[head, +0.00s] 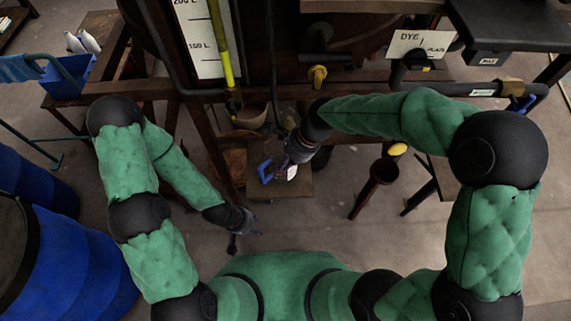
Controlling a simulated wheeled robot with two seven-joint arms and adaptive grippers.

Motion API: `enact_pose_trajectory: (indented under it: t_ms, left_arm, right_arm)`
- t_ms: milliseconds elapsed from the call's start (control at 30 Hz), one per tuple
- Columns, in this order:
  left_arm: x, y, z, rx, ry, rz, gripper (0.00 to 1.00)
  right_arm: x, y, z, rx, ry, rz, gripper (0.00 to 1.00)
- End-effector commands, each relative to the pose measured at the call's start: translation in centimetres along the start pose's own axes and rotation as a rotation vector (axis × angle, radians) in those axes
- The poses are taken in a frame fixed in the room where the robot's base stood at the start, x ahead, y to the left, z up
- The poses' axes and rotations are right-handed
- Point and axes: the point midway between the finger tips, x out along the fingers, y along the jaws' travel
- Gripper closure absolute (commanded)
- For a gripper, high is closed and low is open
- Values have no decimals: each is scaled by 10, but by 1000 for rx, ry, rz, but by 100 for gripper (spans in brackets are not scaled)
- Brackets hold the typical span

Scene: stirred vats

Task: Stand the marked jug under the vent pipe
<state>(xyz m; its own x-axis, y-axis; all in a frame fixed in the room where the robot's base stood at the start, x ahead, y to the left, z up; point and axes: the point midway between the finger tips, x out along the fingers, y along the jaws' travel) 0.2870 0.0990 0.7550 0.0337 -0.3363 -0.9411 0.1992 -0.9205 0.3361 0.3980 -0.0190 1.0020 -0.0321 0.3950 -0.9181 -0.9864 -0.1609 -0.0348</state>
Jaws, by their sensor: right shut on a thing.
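My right gripper (284,165) reaches down over a small low wooden stand in the middle and is shut on the jug. Only parts of the jug show beside the fingers: a blue piece (266,173) at the left and a white patch (292,173) at the right. My arm and gripper hide the rest, so I cannot tell if it touches the stand (290,188). My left gripper (243,238) is lower and to the left, empty above the floor, its fingers apart. I cannot tell which of the dark pipes is the vent pipe.
A beige bowl (250,116) sits behind the stand. A white gauge board (200,38) and yellow tube (222,45) rise behind. A DYE/PLAIN sign (421,44) hangs by pipes at the right. Blue drums (80,260) fill the lower left.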

Motion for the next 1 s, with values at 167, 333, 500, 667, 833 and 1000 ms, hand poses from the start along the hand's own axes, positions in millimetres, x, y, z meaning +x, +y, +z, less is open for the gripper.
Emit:
enact_pose_trajectory:
  t_ms: [167, 333, 500, 667, 833, 1000]
  left_arm:
    - [2, -1, 0, 0, 0, 0, 60]
    - [2, -1, 0, 0, 0, 0, 60]
    - [2, -1, 0, 0, 0, 0, 60]
    - [2, -1, 0, 0, 0, 0, 60]
    - [2, -1, 0, 0, 0, 0, 60]
    - [-1, 0, 0, 0, 0, 0, 60]
  right_arm:
    - [5, -1, -2, -1, 0, -3, 100]
    - [5, 0, -3, -1, 0, -3, 100]
    - [8, 0, -4, -2, 0, -2, 76]
    - [8, 0, -4, -2, 0, -2, 70]
    - [8, 0, -4, -2, 0, -2, 70]
    - [-4, -1, -2, -1, 0, -4, 70]
